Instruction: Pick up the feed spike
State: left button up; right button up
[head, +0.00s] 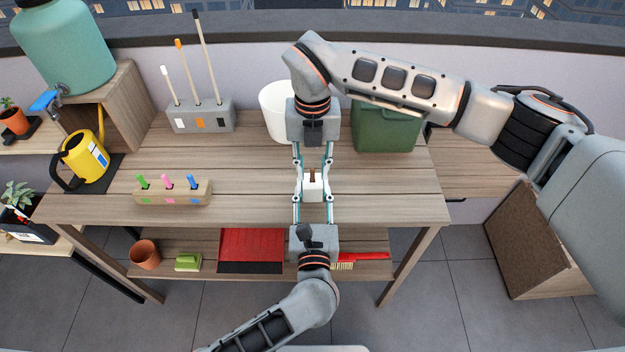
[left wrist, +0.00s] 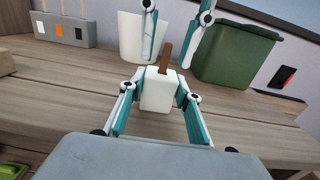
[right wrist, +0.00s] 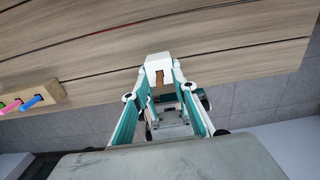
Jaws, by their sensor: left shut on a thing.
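The feed spike (head: 312,174) looks like the short brown stick standing up out of a small white block (head: 313,191). It also shows in the left wrist view (left wrist: 166,56) and the right wrist view (right wrist: 159,78). My left gripper (head: 313,200) is shut on the white block, its fingers on both sides of it, over the front of the table. My right gripper (head: 313,166) comes from the far side. Its fingers are apart on either side of the brown stick, with a gap showing in the left wrist view.
A wooden holder (head: 155,197) with green, pink and blue markers stands left on the table (head: 250,208). A grey holder (head: 190,122), a white pot (head: 275,110) and a green bin (head: 385,128) stand behind. A yellow watering can (head: 84,158) is far left.

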jog(key=shift+f, duration=0.3)
grip_shut()
notch_tip(320, 180, up, 10)
jog(key=shift+r, duration=0.1)
dwell(0.4)
pick_arm(q)
jog(key=o, duration=1.2)
jog(key=shift+c, duration=0.2)
